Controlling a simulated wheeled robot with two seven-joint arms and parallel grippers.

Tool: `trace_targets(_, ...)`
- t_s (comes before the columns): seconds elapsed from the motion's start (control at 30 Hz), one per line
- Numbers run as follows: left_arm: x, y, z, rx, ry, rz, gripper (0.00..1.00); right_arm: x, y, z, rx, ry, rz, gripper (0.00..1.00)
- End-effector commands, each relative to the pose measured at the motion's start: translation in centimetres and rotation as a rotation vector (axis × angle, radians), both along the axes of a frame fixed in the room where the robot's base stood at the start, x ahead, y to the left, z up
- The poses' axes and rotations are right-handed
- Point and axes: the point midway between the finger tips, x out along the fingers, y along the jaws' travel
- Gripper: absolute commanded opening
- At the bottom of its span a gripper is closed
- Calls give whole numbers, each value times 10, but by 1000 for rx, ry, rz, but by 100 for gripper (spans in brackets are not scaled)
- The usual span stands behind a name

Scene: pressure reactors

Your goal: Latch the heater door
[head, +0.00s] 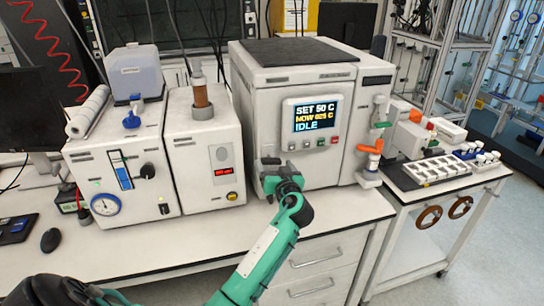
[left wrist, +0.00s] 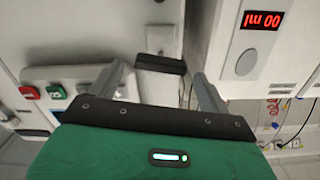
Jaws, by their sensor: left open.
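The heater (head: 310,90) is the large white box in the middle of the bench, with a lit screen (head: 317,117) on its front reading SET 50 C, NOW 025 C, IDLE. My left gripper (head: 272,172) is at the lower left of the heater's front and hides part of it. In the left wrist view my left gripper (left wrist: 158,72) is open, with a short dark bar (left wrist: 160,64), which looks like the door latch handle, between its fingertips. No grip on the bar shows. Whether the door is fully closed I cannot tell. My right gripper is not in view.
A white pump unit (head: 205,145) with a red display stands close left of the heater, and a gauge unit (head: 125,175) further left. A valve column with orange handles (head: 370,150) stands right of the heater. The bench front (head: 200,245) is clear.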

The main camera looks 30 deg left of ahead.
Motion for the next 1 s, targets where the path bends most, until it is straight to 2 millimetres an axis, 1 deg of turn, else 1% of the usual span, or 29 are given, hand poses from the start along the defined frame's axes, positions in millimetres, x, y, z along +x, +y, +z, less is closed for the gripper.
trace_targets(0.03,5,8,3,3,0,3,80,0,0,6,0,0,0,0)
trace_targets(0.2,18,21,1,0,0,0,80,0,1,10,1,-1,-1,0)
trace_targets(0.33,21,25,0,-1,1,0,80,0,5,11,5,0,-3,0)
trace_targets(0.57,21,25,-1,-1,0,0,80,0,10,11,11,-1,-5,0)
trace_targets(0.6,21,25,-1,-1,0,0,78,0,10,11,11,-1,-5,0)
trace_targets(0.77,21,25,-1,-1,1,0,47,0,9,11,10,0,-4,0)
trace_targets(0.8,21,25,-1,-1,1,0,39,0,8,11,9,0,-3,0)
trace_targets(0.83,21,25,-1,-1,1,0,35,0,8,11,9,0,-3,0)
trace_targets(1.0,21,25,-1,2,5,-1,35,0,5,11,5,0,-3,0)
